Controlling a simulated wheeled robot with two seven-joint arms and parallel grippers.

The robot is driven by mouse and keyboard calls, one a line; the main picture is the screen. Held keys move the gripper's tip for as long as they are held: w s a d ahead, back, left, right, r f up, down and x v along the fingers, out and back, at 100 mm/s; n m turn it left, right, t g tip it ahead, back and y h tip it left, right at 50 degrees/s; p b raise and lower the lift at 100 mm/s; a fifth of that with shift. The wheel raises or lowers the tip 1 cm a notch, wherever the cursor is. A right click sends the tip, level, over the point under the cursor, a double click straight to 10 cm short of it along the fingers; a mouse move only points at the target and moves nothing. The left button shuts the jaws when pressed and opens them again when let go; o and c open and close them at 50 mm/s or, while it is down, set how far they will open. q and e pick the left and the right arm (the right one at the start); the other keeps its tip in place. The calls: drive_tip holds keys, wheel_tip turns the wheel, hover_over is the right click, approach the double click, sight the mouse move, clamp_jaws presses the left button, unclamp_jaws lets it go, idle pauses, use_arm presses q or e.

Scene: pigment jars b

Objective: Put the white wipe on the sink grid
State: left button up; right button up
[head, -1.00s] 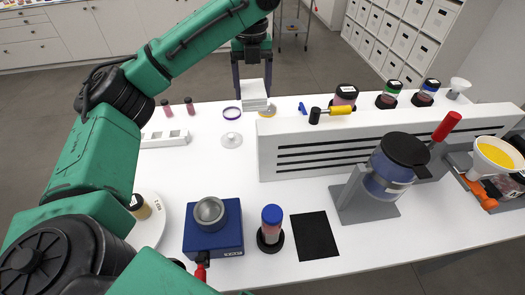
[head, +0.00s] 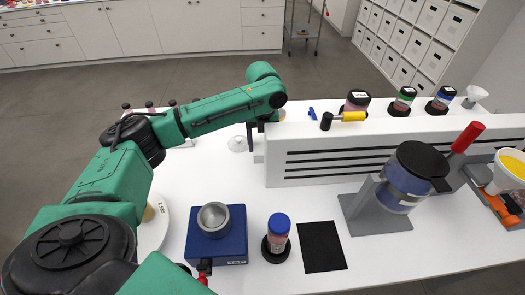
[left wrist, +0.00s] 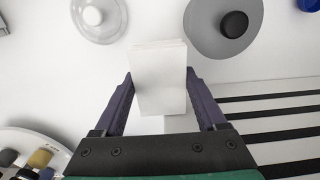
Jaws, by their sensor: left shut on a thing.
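The white wipe (left wrist: 160,75) shows in the left wrist view as a thick white folded stack. My left gripper (left wrist: 160,80) is shut on it, with one dark finger on each side. I cannot tell which thing is the sink grid. My right gripper is not in view.
A blue scale (head: 216,244) with a metal bowl, a blue-capped jar (head: 278,233), a black mat (head: 321,246) and a grey stand (head: 375,211) occupy the front.

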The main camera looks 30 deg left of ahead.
sight(262, 153)
use_arm(q)
drive_tip(key=shift+f, duration=1.95)
drive_tip(key=o, duration=1.3)
drive_tip(key=shift+c, duration=0.2)
